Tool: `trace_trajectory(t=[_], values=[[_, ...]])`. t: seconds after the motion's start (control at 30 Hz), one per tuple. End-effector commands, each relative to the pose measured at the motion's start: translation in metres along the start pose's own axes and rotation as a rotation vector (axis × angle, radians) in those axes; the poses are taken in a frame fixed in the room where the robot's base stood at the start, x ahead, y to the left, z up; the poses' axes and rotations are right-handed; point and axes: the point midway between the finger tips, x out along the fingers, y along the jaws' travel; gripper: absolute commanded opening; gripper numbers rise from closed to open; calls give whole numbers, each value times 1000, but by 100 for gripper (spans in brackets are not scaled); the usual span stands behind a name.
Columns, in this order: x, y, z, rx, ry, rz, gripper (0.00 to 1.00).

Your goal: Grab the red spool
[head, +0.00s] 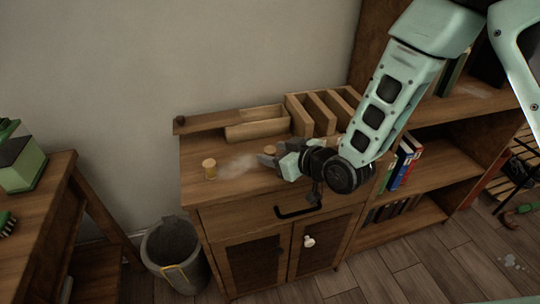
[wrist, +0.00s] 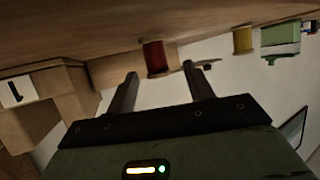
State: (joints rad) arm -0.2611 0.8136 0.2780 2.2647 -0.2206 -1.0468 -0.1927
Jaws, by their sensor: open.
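The red spool (wrist: 154,57) shows in the wrist view, where the picture is upside down and the cabinet top is along the upper edge. It stands on the cabinet top (head: 228,190) just beyond the fingertips, in line with the gap between them. In the head view its red body is hidden; a small tan disc (head: 270,150) behind the gripper may be its top. My gripper (wrist: 160,72) is open and empty, with two dark fingers apart. In the head view my gripper (head: 266,159) is low over the cabinet top, pointing left.
Wooden organizers (head: 257,129) line the back. A bin (head: 174,250) stands on the floor. The cabinet's front left top is clear.

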Motion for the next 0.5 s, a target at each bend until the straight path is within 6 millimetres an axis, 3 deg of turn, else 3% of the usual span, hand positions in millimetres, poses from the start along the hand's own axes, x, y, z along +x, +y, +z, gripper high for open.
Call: trace_trajectory(t=[0.3, 0.5], values=[[41, 2, 5, 0, 1, 0, 52], [51, 2, 6, 0, -1, 1, 52]])
